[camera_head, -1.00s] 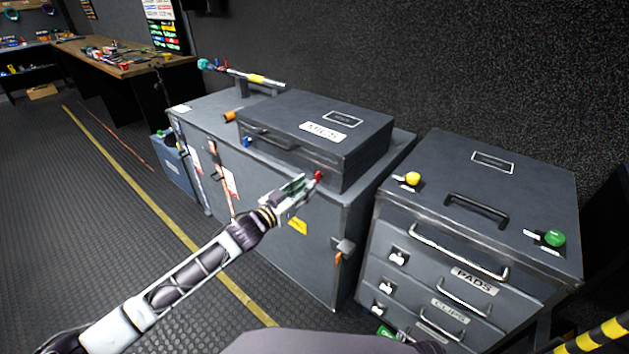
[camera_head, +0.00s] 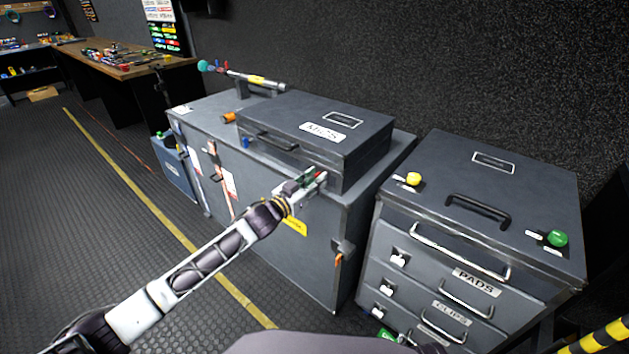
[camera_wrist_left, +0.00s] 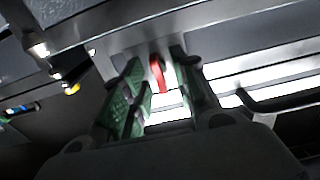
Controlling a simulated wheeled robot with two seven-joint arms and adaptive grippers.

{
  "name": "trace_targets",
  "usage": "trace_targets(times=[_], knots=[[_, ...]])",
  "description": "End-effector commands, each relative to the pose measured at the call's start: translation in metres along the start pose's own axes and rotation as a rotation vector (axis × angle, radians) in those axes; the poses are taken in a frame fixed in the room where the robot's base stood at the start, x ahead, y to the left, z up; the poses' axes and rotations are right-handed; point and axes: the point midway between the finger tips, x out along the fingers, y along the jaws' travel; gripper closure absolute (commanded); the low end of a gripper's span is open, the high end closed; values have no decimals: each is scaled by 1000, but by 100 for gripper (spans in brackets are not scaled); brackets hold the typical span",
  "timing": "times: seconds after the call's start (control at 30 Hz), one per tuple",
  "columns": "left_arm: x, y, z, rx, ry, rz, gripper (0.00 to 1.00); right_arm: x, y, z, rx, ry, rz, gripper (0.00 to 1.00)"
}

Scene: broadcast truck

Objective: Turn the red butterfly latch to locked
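The red butterfly latch (camera_wrist_left: 158,73) is on the front of the dark grey case labelled MICS (camera_head: 352,125). In the wrist view it stands upright between the two green-padded fingers of my left gripper (camera_wrist_left: 160,92), with gaps on both sides. The left gripper (camera_head: 316,178) is open at the front right of the case in the head view, where its fingers hide most of the latch. Whether a pad touches the latch I cannot tell. My right gripper is not in view.
The MICS case rests on a larger grey cabinet (camera_head: 330,255). A drawer unit (camera_head: 530,185) with a yellow knob (camera_head: 413,179) and a green knob (camera_head: 557,238) stands to the right. A workbench (camera_head: 130,68) is at the back left. The floor at left is clear.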

Motion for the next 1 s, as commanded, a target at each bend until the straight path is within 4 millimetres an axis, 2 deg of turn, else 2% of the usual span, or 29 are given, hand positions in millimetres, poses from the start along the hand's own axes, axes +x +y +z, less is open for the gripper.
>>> trace_targets(times=[0.13,0.33,0.37,0.77,1.0], knots=[[0,0,0,0,0,0,73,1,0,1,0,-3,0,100],[0,0,0,0,0,0,98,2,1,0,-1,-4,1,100],[0,0,0,0,0,0,100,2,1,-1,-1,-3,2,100],[0,0,-2,13,2,0,100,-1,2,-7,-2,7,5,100],[0,0,-3,75,3,-1,100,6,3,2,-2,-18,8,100]])
